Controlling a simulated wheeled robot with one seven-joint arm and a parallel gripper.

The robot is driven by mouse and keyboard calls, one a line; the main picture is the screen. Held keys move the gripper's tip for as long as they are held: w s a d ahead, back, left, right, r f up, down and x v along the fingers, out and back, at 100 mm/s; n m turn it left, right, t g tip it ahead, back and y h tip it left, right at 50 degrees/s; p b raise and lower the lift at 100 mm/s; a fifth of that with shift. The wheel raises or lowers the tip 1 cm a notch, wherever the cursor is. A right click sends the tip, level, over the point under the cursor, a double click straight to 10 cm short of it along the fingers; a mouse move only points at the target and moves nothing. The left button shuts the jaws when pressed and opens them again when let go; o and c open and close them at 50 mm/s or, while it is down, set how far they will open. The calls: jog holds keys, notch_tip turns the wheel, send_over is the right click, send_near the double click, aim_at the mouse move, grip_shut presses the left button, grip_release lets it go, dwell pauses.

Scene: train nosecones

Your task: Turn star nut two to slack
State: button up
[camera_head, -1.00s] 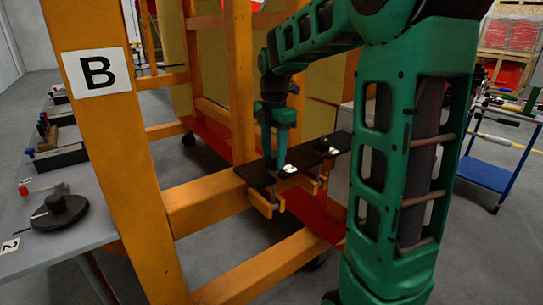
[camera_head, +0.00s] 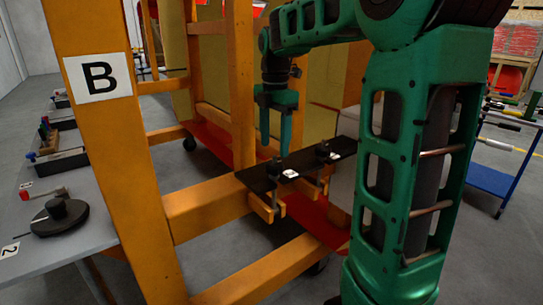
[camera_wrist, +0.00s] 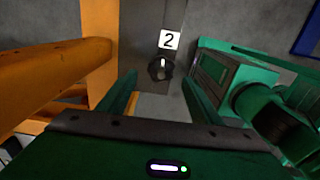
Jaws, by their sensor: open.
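Star nut two (camera_wrist: 160,68) is a dark round knob with a pale mark pointing toward the white "2" label (camera_wrist: 169,40) beside it. In the head view it seems to be the nearer of two dark nuts (camera_head: 275,166) on the black plate (camera_head: 258,181). My gripper (camera_head: 275,145) points down just above this nut. In the wrist view its open fingers (camera_wrist: 160,97) stand on either side, with the nut between and beyond them. Nothing is held. The head view does not clearly show whether the tips touch the nut.
A second nut (camera_head: 323,150) with its own white label sits further along the plate. An orange frame (camera_head: 205,208) carries the plate, and its post marked B stands to the left. A grey bench (camera_head: 75,245) is at far left, a blue cart (camera_head: 490,180) at right.

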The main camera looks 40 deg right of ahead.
notch_tip(320, 180, up, 5)
jog(key=shift+f, duration=0.1)
dwell(0.7)
jog(key=s+f+m, duration=0.9)
jog(key=s+m, duration=0.3)
jog(key=s, duration=0.1)
jog(key=s+a+f+m, duration=0.1)
jog(key=s+f+m, duration=0.7)
jog(key=s+m, duration=0.5)
jog(key=shift+s+f, duration=0.4)
jog(key=shift+s, duration=0.25)
jog(key=shift+w+f, duration=0.2)
jog(key=shift+w, duration=0.4)
